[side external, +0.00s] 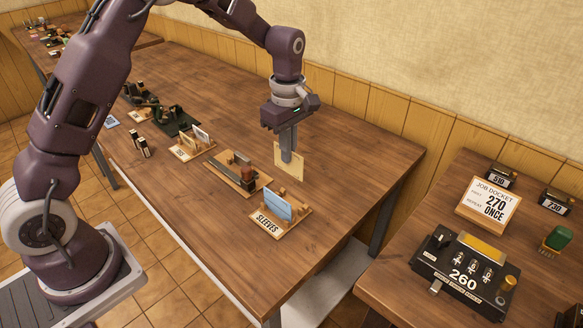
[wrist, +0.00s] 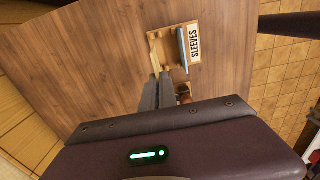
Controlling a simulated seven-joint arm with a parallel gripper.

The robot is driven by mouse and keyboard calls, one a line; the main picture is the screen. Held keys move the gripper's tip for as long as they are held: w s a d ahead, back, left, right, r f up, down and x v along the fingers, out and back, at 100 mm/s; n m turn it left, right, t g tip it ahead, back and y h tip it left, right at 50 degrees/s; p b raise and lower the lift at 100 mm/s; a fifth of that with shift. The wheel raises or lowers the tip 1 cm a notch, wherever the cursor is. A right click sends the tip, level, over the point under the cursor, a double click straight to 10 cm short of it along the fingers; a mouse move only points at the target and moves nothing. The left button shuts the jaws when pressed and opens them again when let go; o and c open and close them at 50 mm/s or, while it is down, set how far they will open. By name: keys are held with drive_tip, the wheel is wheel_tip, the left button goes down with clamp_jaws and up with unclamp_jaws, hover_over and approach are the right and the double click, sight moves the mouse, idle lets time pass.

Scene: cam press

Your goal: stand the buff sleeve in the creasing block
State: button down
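The buff sleeve (side external: 290,164) is a thin pale-yellow card held upright in the air at my gripper's fingertips (side external: 286,157). My gripper is shut on its upper part. In the wrist view the sleeve (wrist: 154,50) shows nearly edge-on beyond the fingers (wrist: 160,78). A wooden board with a dark strip and small upright blocks (side external: 234,172) lies on the table to the left of the sleeve; it may be the creasing block, but I cannot tell for sure. The sleeve is apart from it.
The SLEEVES rack (side external: 279,222) holds a blue sleeve (side external: 278,205) just below my gripper in the picture. Another small rack with cards (side external: 192,146) and dark tools (side external: 172,117) stand farther left. A side table at right carries a counter box (side external: 464,272) and job docket (side external: 488,204).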

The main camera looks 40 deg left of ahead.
drive_tip(key=a+f, duration=0.2)
drive_tip(key=a, duration=1.7)
drive_tip(key=shift+s+a, duration=0.15)
drive_tip(key=shift+f, duration=0.15)
drive_tip(key=shift+f, duration=3.5)
drive_tip(key=shift+f, duration=0.1)
drive_tip(key=c, duration=1)
unclamp_jaws()
drive_tip(key=shift+c, duration=0.2)
wheel_tip(320, 180, up, 7)
